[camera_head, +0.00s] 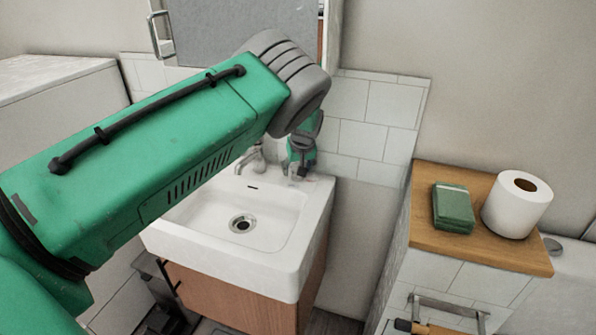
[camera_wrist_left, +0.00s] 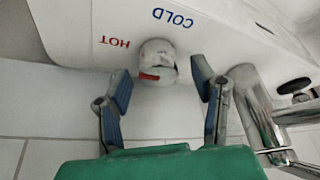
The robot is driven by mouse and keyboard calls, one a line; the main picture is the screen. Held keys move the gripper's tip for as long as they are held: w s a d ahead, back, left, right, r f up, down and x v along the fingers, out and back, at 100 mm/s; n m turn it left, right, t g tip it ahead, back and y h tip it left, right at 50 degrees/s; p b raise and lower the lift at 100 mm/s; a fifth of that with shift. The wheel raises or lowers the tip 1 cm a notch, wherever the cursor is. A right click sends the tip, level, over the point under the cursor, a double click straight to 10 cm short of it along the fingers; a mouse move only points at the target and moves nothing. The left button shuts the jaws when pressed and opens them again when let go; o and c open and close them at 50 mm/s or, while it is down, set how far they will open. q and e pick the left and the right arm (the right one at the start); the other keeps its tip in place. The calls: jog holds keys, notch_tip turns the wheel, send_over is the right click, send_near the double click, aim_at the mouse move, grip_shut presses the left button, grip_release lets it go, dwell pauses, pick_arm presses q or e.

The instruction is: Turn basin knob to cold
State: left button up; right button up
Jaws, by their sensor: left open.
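The white basin (camera_head: 252,210) is set on a wooden cabinet. The small pale basin knob (camera_wrist_left: 158,58), with a red mark on it, shows in the left wrist view. Upside-down labels there read HOT (camera_wrist_left: 115,42) in red and COLD (camera_wrist_left: 173,17) in blue. The red mark is at the knob's lower left in that view. My left gripper (camera_head: 301,160) is at the basin's back right corner. In the left wrist view its two blue-padded fingers (camera_wrist_left: 160,68) are open, one on each side of the knob. My right gripper is not in view.
The metal faucet (camera_wrist_left: 258,118) stands close to the right finger in the left wrist view. A mirror cabinet (camera_head: 243,35) hangs above the basin. Right of the basin, a wood-topped counter (camera_head: 430,205) holds a green soap-like block (camera_head: 453,207) and a paper roll (camera_head: 517,205).

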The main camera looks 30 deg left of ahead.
pick_arm(q)
jog(key=shift+w+a+f, duration=0.1)
jog(key=shift+w+f, duration=0.1)
jog(key=shift+f, duration=0.4)
jog(key=c, duration=1.1)
jog(key=shift+c, duration=0.2)
